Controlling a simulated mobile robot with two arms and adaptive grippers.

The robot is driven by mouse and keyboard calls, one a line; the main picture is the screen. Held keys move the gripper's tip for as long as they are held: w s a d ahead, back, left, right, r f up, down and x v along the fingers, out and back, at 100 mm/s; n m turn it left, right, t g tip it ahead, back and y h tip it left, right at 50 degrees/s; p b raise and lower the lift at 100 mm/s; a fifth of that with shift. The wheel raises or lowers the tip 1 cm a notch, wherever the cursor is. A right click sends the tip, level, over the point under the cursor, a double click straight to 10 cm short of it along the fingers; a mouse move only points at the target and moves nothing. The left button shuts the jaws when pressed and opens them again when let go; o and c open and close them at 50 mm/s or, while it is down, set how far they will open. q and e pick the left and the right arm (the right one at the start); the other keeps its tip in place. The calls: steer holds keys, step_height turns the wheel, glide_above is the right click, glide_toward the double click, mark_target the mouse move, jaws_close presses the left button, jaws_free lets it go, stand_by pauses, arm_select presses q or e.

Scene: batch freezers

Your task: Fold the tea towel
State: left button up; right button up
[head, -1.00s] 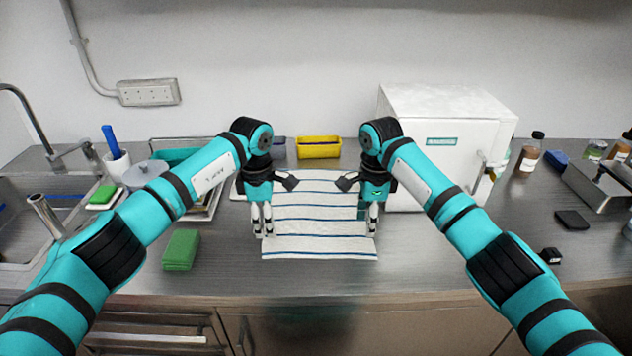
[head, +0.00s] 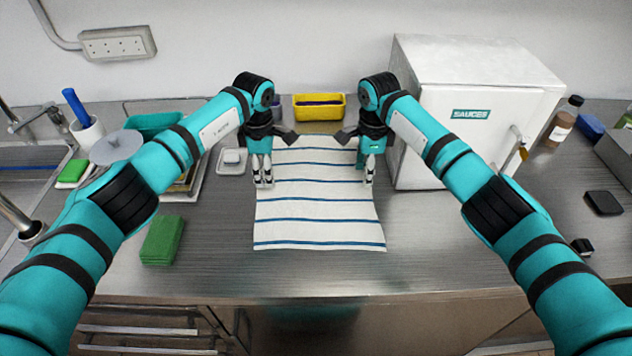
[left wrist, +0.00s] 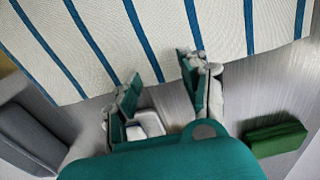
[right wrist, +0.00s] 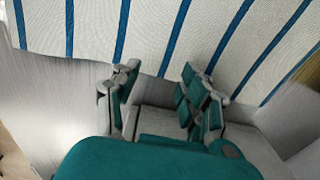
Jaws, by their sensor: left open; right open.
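The tea towel (head: 315,208) is white with blue stripes and lies flat and spread out on the steel counter. My left gripper (head: 263,186) is open at the towel's left edge. In the left wrist view the gripper (left wrist: 160,88) has its fingertips at that edge, with nothing visible between them. My right gripper (head: 368,182) is open at the towel's right edge. In the right wrist view the gripper (right wrist: 160,78) has its fingertips at the edge of the towel (right wrist: 175,35). I cannot tell whether the fingertips touch the cloth.
A white box marked SAUCES (head: 470,125) stands close by my right gripper. A yellow bin (head: 319,107) is behind the towel. Green pads (head: 162,240) lie at front left, and a small white dish (head: 232,160) is left of my left gripper. The counter in front of the towel is bare.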

arm_select(q)
steer(key=shift+w+f, duration=0.1)
steer(key=shift+f, duration=0.75)
arm_select(e)
steer(key=shift+w+f, duration=0.1)
steer(key=shift+f, duration=0.75)
arm_select(q)
steer(key=shift+f, duration=0.1)
arm_select(e)
steer(key=shift+f, duration=0.1)
arm_select(q)
steer(key=shift+f, duration=0.15)
arm_select(e)
steer(key=shift+f, duration=0.2)
arm_select(q)
steer(key=shift+c, duration=0.3)
arm_select(e)
steer(key=shift+c, duration=0.3)
arm_select(q)
steer(key=c, duration=0.8)
arm_select(e)
steer(key=shift+s+f, duration=0.15)
steer(key=shift+s, duration=0.05)
steer(key=c, duration=0.8)
arm_select(q)
jaws_close()
arm_select(e)
jaws_close()
